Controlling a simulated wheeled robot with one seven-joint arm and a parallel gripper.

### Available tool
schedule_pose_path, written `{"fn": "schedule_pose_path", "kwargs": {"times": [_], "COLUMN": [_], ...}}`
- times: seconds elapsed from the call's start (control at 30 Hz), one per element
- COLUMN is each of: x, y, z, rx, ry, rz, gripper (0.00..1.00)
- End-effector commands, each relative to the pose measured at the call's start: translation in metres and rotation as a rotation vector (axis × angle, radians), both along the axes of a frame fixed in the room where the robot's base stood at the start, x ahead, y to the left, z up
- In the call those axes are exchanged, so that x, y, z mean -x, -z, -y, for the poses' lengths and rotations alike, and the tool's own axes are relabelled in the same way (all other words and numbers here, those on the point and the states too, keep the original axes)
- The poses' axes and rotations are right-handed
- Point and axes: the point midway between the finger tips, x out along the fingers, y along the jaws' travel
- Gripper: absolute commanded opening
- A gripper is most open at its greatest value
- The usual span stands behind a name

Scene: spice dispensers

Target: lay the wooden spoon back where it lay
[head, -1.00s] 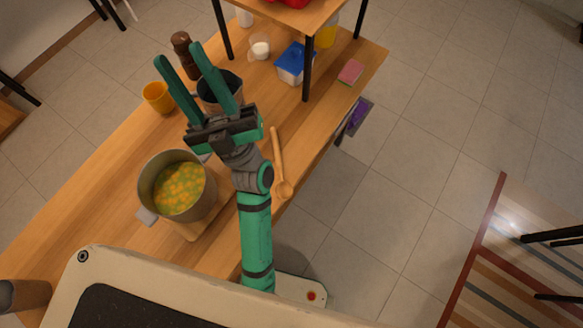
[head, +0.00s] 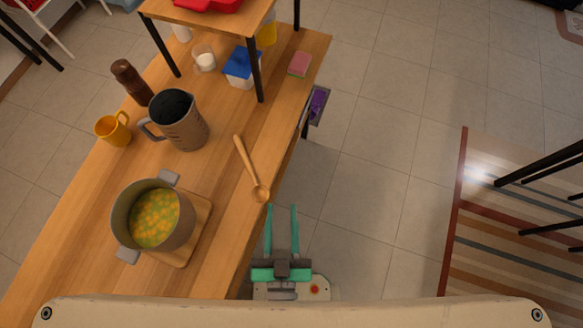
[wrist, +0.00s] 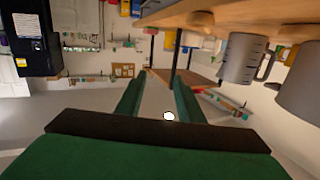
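The wooden spoon (head: 247,162) lies on the wooden counter in the head view, near its right edge. Its bowl end is nearest me and its handle points away, toward the shelf. My gripper (head: 281,206) is off the counter's right edge, just below and right of the spoon's bowl. Its two green fingers are apart with nothing between them. The wrist view also shows the fingers (wrist: 157,92) apart and empty, with the counter's edge above them. The spoon is not clearly seen in the wrist view.
A pot of soup (head: 153,218) stands on a wooden board (head: 189,245). A grey pitcher (head: 180,122), a yellow mug (head: 113,129) and a brown grinder (head: 130,80) stand farther back. A blue-lidded container (head: 241,68) and a sponge (head: 299,64) are by the raised shelf. Floor right of the counter is open.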

Motion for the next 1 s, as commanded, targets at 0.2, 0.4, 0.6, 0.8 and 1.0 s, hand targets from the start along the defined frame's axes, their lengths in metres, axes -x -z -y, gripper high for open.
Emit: {"fn": "schedule_pose_path", "kwargs": {"times": [0.2, 0.4, 0.6, 0.8, 1.0], "x": [0.037, 0.041, 0.04, 0.04, 0.04], "y": [0.025, 0.028, 0.027, 0.027, 0.027], "z": [0.021, 0.024, 0.024, 0.023, 0.023], "rx": [0.038, 0.044, 0.043, 0.043, 0.042], "ry": [0.006, 0.006, 0.007, 0.007, 0.007], "rz": [-0.141, -0.155, -0.154, -0.153, -0.153], "gripper": [0.34, 0.34, 0.34, 0.34, 0.34]}}
